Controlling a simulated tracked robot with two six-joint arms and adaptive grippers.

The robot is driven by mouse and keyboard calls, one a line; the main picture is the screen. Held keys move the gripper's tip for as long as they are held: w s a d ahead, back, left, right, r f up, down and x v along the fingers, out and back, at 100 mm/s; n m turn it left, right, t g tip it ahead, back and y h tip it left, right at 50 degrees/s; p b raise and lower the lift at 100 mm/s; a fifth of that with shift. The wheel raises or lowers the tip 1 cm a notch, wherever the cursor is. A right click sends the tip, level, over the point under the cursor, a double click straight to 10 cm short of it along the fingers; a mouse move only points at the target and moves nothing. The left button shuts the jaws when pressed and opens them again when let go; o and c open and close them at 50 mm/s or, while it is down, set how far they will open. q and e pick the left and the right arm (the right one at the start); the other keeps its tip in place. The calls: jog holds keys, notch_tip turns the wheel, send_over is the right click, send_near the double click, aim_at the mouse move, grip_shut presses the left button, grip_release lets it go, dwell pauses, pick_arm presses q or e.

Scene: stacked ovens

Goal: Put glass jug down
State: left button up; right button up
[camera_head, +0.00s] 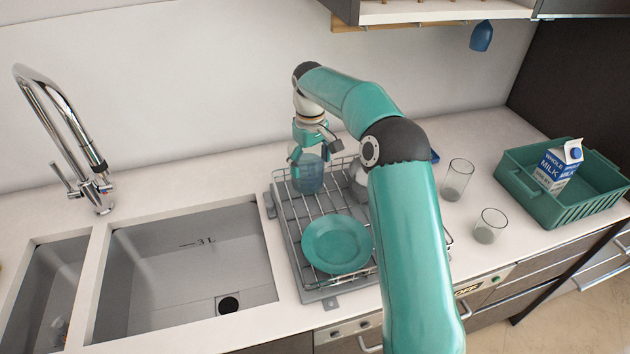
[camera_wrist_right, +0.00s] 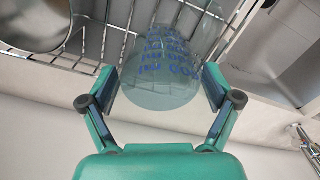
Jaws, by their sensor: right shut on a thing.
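The glass jug (camera_head: 308,178) is clear with a bluish tint and stands about upright at the back left of the dish rack (camera_head: 295,232). My right gripper (camera_head: 312,150) is shut on the jug from above. In the right wrist view the jug (camera_wrist_right: 160,80) with blue markings sits between the two fingers of the gripper (camera_wrist_right: 160,92), over the rack's wires. I cannot tell whether its base touches the rack floor. My left gripper is not in view.
A teal plate (camera_head: 337,244) lies in the rack's front. The sink (camera_head: 185,265) is left. Two drinking glasses (camera_head: 457,180) (camera_head: 489,226) stand right of my arm. A green crate (camera_head: 575,212) holds a milk carton (camera_head: 558,166). My arm hides part of the rack.

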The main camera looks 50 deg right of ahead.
aim_at(310, 175)
jog(key=shift+f+b, duration=0.35)
jog(key=shift+b, duration=0.05)
notch_tip(310, 175, down, 4)
jog(key=b, duration=0.3)
jog(key=shift+w+r, duration=0.1)
jog(key=shift+r, duration=0.3)
jog(key=shift+f, duration=0.1)
jog(key=o, duration=1.5)
jog(key=shift+f, duration=0.1)
jog(key=shift+o, duration=0.3)
notch_tip(310, 175, up, 12)
jog(key=p, duration=0.2)
